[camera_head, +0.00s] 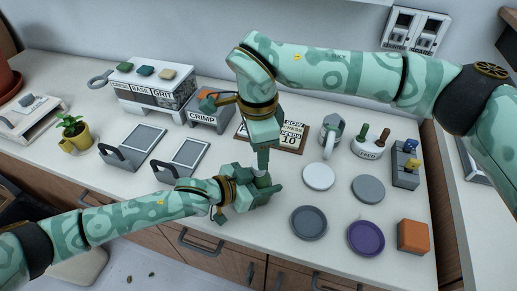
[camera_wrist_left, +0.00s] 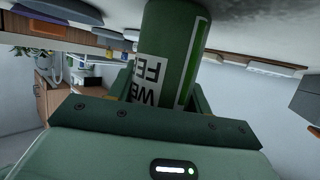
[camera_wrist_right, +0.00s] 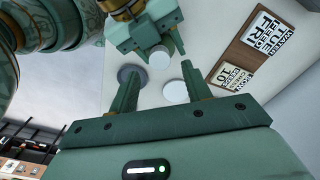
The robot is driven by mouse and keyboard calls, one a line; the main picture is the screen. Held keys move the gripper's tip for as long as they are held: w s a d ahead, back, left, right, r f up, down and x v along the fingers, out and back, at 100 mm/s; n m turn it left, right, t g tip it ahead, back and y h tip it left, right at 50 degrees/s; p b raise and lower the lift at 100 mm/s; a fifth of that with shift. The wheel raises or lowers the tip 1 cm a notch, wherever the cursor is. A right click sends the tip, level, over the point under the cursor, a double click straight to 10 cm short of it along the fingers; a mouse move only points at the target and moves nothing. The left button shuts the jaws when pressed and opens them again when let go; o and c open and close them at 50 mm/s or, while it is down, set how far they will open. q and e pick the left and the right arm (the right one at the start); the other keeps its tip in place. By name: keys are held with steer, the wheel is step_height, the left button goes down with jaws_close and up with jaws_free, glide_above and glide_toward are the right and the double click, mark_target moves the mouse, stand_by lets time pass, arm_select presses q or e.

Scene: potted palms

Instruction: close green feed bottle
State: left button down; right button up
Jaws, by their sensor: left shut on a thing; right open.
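The green feed bottle (camera_wrist_left: 172,60) stands between the fingers of my left gripper (camera_wrist_left: 160,90), which is shut on it. The bottle has a white label with black letters and a bright green stripe. In the head view the left gripper (camera_head: 260,190) mostly hides it. In the right wrist view a pale round top (camera_wrist_right: 159,58) shows beside the left gripper; I cannot tell whether it is a cap or the bare mouth. My right gripper (camera_head: 262,160) is above the bottle, pointing down. Its fingers (camera_wrist_right: 158,90) are open and empty in the right wrist view.
A white disc (camera_head: 318,177), grey discs (camera_head: 368,188) (camera_head: 309,222) and a purple disc (camera_head: 366,238) lie to the right. An orange block (camera_head: 413,236) is at the front right. A FEED holder (camera_head: 370,147) and a sign board (camera_head: 290,134) stand behind. Grey trays (camera_head: 133,147) lie left.

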steer(key=shift+c, duration=0.4)
steer(key=r+n, duration=0.2)
steer(key=n, duration=0.1)
steer(key=shift+w, duration=0.1)
steer(key=n, duration=0.2)
steer(key=r+n, duration=0.1)
steer(key=shift+r+n, duration=0.3)
steer(key=shift+n, duration=0.1)
steer(key=shift+f, duration=0.1)
glide_above(259, 182)
steer(key=w, duration=0.2)
steer(key=shift+f, duration=3.95)
steer(key=shift+c, duration=0.4)
